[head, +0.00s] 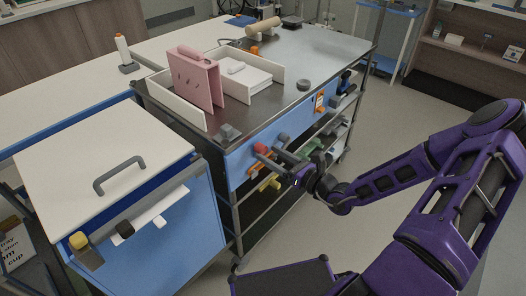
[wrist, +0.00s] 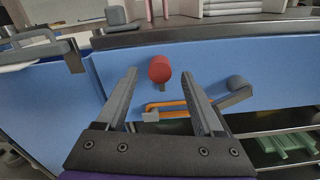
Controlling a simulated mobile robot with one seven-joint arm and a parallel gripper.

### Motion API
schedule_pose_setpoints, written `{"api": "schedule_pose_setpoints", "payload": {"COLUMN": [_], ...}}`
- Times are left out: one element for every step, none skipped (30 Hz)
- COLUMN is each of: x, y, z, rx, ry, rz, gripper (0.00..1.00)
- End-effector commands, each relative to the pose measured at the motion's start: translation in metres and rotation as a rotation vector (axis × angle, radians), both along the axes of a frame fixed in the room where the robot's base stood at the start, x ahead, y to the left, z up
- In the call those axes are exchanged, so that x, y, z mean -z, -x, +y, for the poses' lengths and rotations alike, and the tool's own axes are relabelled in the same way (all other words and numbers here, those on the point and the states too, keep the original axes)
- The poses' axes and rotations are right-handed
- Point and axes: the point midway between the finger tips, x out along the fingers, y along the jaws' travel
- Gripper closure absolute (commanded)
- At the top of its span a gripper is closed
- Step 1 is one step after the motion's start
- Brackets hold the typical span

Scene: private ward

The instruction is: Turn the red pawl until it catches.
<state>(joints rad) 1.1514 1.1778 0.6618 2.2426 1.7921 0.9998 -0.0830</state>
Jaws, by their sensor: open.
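The red pawl (wrist: 160,69) shows as a rounded red knob with a short dark stem on the blue front panel of the cart. In the head view the red pawl (head: 260,148) is at the cart's near side, left of my gripper. My gripper (wrist: 158,76) is open and empty, with its fingers pointing toward the panel. In the wrist view the red knob appears between the two fingertips; I cannot tell whether they touch it. In the head view my gripper (head: 282,163) is close to the panel, and its fingertips are hard to make out.
An orange bar (wrist: 172,107) with a grey end is below the knob, and a grey lever (wrist: 235,90) is to the right. A pink binder (head: 197,80) stands on the cart top. A white-topped blue cabinet (head: 100,160) is at left. Floor is clear to the right.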

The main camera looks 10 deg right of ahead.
Motion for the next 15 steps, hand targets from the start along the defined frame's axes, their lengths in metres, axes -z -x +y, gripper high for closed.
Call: {"api": "schedule_pose_setpoints", "payload": {"x": [0.001,0.001,0.001,0.001,0.001,0.001,0.000,0.000,0.000,0.000,0.000,0.000,0.000,0.000,0.000], "y": [-0.007,-0.011,-0.015,-0.018,-0.021,-0.024,-0.026,-0.027,-0.029,-0.029,-0.030,-0.030,-0.030,-0.030,-0.030], "z": [0.006,0.009,0.012,0.014,0.016,0.017,0.019,0.020,0.021,0.021,0.022,0.022,0.022,0.022,0.022], "rx": [-0.002,-0.002,-0.002,-0.002,-0.002,-0.001,0.000,0.000,0.000,0.000,0.000,0.000,0.000,0.000,0.000], "ry": [-0.002,-0.002,-0.002,-0.001,0.000,0.001,0.001,-0.001,-0.001,0.000,0.000,0.000,0.000,0.000,0.000], "rz": [-0.001,-0.001,-0.001,0.000,0.000,-0.001,-0.001,-0.001,-0.001,0.000,0.000,0.000,0.000,0.000,0.000], "gripper": [0.31,0.31,0.31,0.31,0.31,0.31,0.31,0.31,0.31,0.31,0.31,0.31,0.31,0.31,0.31]}}
